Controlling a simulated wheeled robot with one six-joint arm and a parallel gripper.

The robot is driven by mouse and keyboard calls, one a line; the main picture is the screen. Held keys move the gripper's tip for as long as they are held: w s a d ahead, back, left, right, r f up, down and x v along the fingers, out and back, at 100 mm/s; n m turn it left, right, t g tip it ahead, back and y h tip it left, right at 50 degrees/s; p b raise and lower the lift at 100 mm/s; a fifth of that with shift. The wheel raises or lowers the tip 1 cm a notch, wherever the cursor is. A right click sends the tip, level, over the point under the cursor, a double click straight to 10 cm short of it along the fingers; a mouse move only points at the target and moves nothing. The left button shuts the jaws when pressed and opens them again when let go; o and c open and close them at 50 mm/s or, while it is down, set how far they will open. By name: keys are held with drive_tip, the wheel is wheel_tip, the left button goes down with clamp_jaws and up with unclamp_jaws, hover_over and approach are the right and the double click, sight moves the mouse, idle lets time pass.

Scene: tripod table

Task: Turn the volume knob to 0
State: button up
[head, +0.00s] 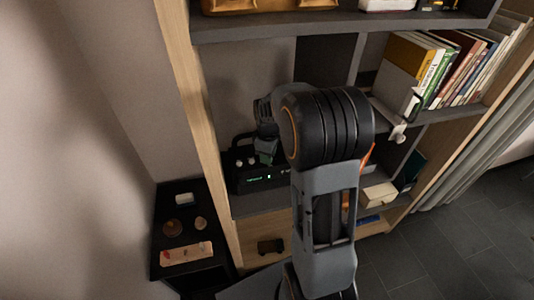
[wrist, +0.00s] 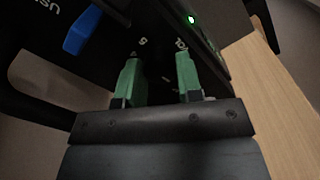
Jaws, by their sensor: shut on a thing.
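A black device (head: 262,183) with a handle and small green lights stands on a shelf in the head view. Its dark panel fills the upper part of the wrist view, with white figures, a green light (wrist: 191,19) and part of a "USB" label. My gripper (head: 266,157) is at the panel. In the wrist view the green fingers of my gripper (wrist: 160,72) reach the panel, a gap apart, shut on the volume knob. The knob is dark and hardly visible between them, so its pointer setting cannot be read.
A blue USB stick (wrist: 82,30) sticks out of the panel, left of my fingers. Pale knobs (head: 239,162) show on the device's left. Books (head: 455,70) fill the upper right shelf. A low black stand (head: 185,255) with small items is at the left.

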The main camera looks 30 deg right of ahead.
drive_tip(key=shift+d+n, duration=0.1)
drive_tip(key=shift+n, duration=0.5)
drive_tip(key=o, duration=0.9)
drive_tip(key=r, duration=0.7)
drive_tip(key=r+p, duration=0.1)
drive_tip(key=r, duration=0.5)
drive_tip(key=shift+s+a+r, duration=0.2)
drive_tip(key=shift+r, duration=0.15)
